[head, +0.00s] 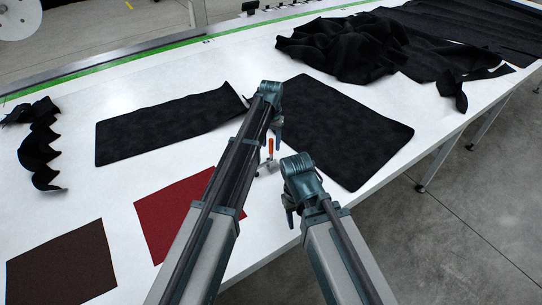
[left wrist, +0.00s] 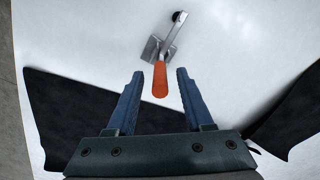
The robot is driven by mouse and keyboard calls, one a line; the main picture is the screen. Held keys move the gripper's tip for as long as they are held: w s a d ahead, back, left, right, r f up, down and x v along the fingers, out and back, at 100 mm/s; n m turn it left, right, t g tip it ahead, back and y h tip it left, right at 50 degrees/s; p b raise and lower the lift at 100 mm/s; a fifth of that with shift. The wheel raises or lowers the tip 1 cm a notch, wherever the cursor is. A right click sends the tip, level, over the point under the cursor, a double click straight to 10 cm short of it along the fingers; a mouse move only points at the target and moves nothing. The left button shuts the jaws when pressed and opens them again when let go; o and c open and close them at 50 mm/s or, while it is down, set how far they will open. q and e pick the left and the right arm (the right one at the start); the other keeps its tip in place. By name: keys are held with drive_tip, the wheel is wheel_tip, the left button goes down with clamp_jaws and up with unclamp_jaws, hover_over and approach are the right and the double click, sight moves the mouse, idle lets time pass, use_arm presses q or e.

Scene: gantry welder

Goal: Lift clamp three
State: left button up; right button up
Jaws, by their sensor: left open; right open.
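A toggle clamp with an orange handle (left wrist: 160,80) and a metal body (left wrist: 165,45) stands on the white table. In the left wrist view, my left gripper (left wrist: 160,73) is open, with the handle's end between its two blue fingers in the picture and a gap on each side. I cannot tell how far above the handle the fingers are. In the head view, the orange handle (head: 271,146) shows just below my left gripper (head: 271,138). My right gripper (head: 289,214) is open and empty near the table's front edge. No clamp number is readable.
Black fabric panels (head: 345,130) (head: 165,128) lie on both sides of the clamp. A red piece (head: 170,215) and a brown piece (head: 62,265) lie at front left. Crumpled black fabric (head: 345,45) lies at the back. White table (head: 230,60) is bare behind the panels.

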sight(271, 148)
use_arm(q)
drive_tip(key=shift+f+b, duration=1.05)
drive_tip(key=shift+f, duration=0.55)
use_arm(e)
wheel_tip(271, 148, down, 3)
drive_tip(key=shift+f, duration=0.1)
use_arm(q)
drive_tip(key=shift+c, duration=0.4)
clamp_jaws()
